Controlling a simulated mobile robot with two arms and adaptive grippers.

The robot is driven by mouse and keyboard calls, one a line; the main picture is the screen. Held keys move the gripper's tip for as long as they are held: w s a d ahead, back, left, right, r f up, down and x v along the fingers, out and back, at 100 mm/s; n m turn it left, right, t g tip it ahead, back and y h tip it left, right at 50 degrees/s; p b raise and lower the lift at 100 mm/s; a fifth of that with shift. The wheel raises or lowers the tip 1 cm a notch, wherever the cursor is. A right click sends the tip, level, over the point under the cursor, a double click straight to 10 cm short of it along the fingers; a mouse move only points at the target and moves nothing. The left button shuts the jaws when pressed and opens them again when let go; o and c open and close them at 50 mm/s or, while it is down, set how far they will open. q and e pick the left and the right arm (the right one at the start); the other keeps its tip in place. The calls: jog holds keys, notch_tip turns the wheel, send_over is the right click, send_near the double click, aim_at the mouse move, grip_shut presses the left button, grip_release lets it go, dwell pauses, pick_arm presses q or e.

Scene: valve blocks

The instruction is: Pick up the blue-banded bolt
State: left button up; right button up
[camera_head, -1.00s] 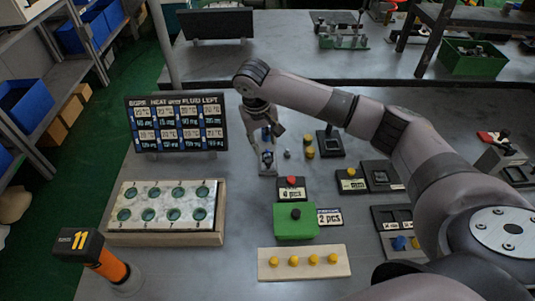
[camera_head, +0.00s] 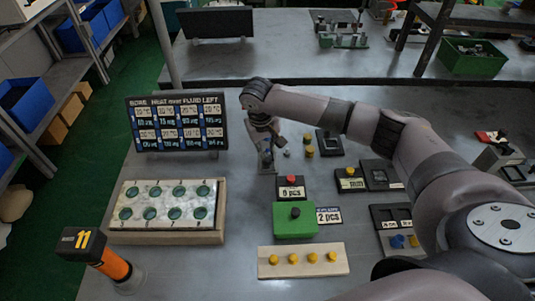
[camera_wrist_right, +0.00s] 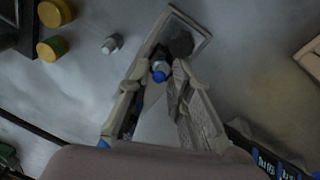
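The blue-banded bolt (camera_wrist_right: 160,72) shows a blue end in the right wrist view, standing at a small pale tray. In the head view the right gripper largely hides it. My right gripper (camera_head: 270,147) reaches down over the tray (camera_head: 259,169) from above. In the wrist view its two fingers (camera_wrist_right: 164,68) converge on either side of the bolt, very close to it. I cannot tell whether they touch or grip it. A dark round piece lies by the tray's far end in the wrist view. My left gripper is out of view.
A small grey piece (camera_head: 287,153) and yellow cylinders (camera_head: 309,152) stand just right of the tray. A display panel (camera_head: 178,124) stands to the left. A green block (camera_head: 295,226), a red button and a wooden strip (camera_head: 304,270) are nearer. My right arm crosses the table's right side.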

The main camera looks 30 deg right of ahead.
grip_shut()
jog(key=shift+r, duration=0.1)
dwell(0.3)
